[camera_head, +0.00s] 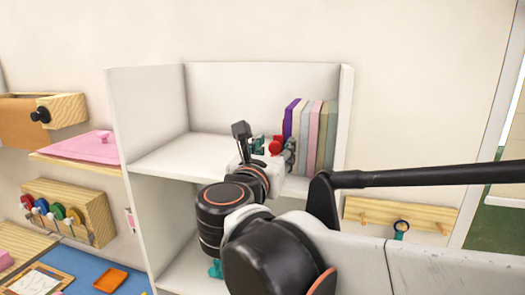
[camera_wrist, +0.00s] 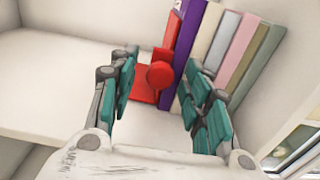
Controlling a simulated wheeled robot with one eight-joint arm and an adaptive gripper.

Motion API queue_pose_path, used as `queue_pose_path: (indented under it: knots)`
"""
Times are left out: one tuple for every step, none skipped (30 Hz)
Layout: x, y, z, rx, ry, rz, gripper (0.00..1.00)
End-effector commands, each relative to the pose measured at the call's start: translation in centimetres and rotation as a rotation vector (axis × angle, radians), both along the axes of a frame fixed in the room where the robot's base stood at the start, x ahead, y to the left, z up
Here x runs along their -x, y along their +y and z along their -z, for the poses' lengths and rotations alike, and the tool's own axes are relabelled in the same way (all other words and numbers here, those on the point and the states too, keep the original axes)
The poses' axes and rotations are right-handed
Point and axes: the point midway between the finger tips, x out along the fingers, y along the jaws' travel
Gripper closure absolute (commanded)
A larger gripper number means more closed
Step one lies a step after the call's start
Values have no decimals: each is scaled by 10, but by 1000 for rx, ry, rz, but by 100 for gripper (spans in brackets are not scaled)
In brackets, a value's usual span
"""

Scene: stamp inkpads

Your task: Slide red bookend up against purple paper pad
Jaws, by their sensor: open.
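The red bookend (camera_wrist: 160,76) stands on the shelf in the wrist view, with a round knob, a base and an upright plate. The plate is right beside the purple paper pad (camera_wrist: 186,55), and I cannot tell if they touch. In the head view the bookend (camera_head: 276,145) shows as a small red patch left of the purple pad (camera_head: 288,122). My gripper (camera_wrist: 165,68) is open, with teal-padded fingers on both sides of the bookend. The right finger is in front of the pads. The gripper also shows in the head view (camera_head: 273,149), hiding most of the bookend.
Several upright pads, such as a pink one (camera_wrist: 218,55), fill the shelf between the purple pad and the right wall (camera_head: 345,120). The shelf board (camera_head: 170,155) is bare to the left. My arm crosses in front of the shelf.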

Motion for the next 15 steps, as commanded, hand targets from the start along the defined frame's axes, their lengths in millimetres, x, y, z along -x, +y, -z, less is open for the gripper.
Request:
queue_pose_path:
  knots:
    - [0,0,0,0,0,0,56]
    - [1,1,0,0,0,-1,56]
    - [3,2,0,0,0,-2,56]
    - [5,2,0,0,0,-2,56]
    - [8,3,0,0,0,-3,56]
    - [12,5,0,0,0,-3,56]
    - [16,7,0,0,0,-3,56]
    - [20,9,0,0,0,-5,56]
    - [27,11,0,0,0,-5,56]
    - [33,13,0,0,0,-5,56]
    - [38,15,0,0,0,-5,56]
    - [45,18,0,0,0,-6,56]
    - [50,20,0,0,0,-6,56]
    - [56,22,0,0,0,-6,56]
    - [63,24,0,0,0,-5,56]
